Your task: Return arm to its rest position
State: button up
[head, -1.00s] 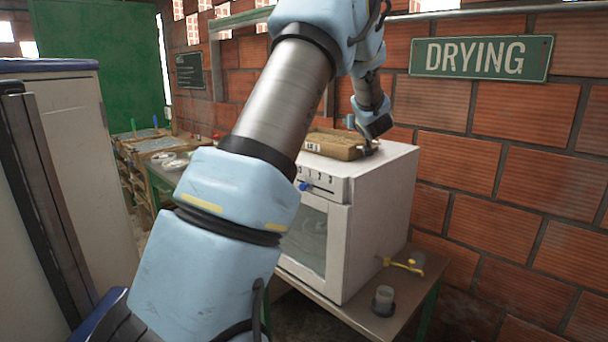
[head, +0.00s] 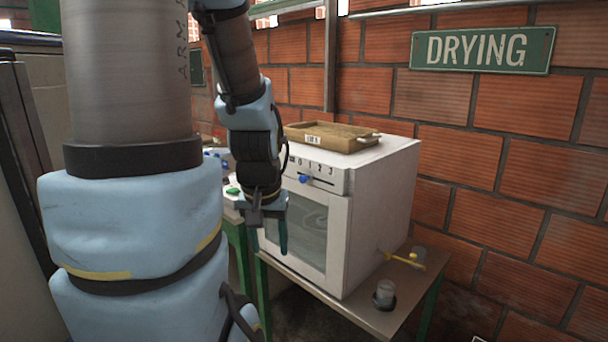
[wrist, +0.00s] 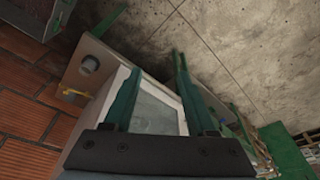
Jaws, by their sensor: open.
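My gripper (head: 268,235) hangs pointing down in front of the white oven's left side in the head view. Its two green fingers show apart in the wrist view (wrist: 152,92), with nothing between them. A wooden tray (head: 330,138) with a small label lies on top of the white oven (head: 385,190), apart from my gripper. The oven's glass door also shows beyond the fingers in the wrist view (wrist: 155,108).
The oven stands on a table (head: 330,298) with green legs. A brick wall (head: 500,200) with a DRYING sign (head: 482,50) stands behind. Bare concrete floor (wrist: 225,45) shows in the wrist view.

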notch_tip(320, 180, down, 32)
jog(key=s+g+b, duration=0.1)
jog(key=s+b, duration=0.1)
jog(key=b, duration=2.8)
notch_tip(320, 180, up, 16)
jog(key=p, duration=1.6)
jog(key=shift+w+r+p, duration=0.15)
jog(key=shift+w+p, duration=0.05)
jog(key=shift+p, duration=0.1)
